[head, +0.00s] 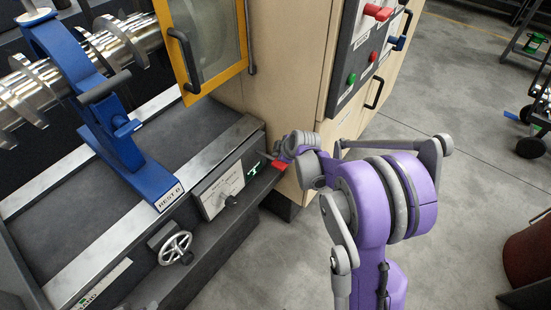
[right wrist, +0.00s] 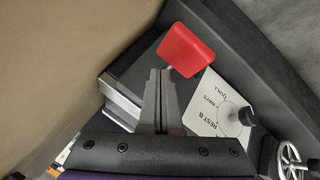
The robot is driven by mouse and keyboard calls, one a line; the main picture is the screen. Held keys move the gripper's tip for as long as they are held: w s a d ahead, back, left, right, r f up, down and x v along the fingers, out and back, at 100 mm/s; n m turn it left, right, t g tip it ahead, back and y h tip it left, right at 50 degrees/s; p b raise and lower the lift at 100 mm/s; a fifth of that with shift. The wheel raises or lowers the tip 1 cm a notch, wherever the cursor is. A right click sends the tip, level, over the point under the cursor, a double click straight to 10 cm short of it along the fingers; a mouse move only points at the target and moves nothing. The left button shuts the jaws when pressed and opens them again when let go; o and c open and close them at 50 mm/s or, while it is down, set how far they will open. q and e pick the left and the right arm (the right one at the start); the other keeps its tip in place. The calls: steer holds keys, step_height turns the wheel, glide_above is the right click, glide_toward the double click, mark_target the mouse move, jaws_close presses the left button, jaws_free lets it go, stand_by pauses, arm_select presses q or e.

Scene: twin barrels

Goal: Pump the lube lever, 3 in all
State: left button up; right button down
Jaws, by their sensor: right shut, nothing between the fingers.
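The lube lever's red handle (head: 279,165) sticks out at the end of the machine bed, beside a small green-marked label. My left gripper is not in view.
A selector plate with a black knob (head: 230,201) and a handwheel (head: 175,247) sit left of the lever. The blue rest (head: 105,130) stands on the bed. A beige cabinet (head: 285,60) with a button panel (head: 362,50) rises behind. Open floor (head: 470,140) lies to the right.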

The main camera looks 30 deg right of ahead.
mark_target(275, 159)
steer(key=shift+s+d+f+b, duration=0.1)
steer(key=shift+s+f+b, duration=0.05)
steer(key=shift+f+b, duration=1.15)
stand_by(1.5)
steer(key=shift+f, duration=0.1)
stand_by(0.4)
steer(key=shift+w+r+p, duration=0.15)
steer(key=shift+r+p, duration=0.6)
steer(key=shift+r, duration=0.2)
steer(key=shift+w+r+p, duration=0.1)
steer(key=shift+r+p, duration=0.6)
steer(key=shift+r, duration=0.2)
steer(key=shift+r, duration=0.1)
steer(key=shift+r, duration=0.25)
steer(key=shift+w+a+r+p, duration=0.2)
steer(key=shift+r+p, duration=0.6)
steer(key=shift+r, duration=0.3)
steer(key=shift+w+a+r+p, duration=0.1)
steer(key=shift+w+r+p, duration=0.05)
steer(key=shift+r+p, duration=0.8)
steer(key=shift+d, duration=0.1)
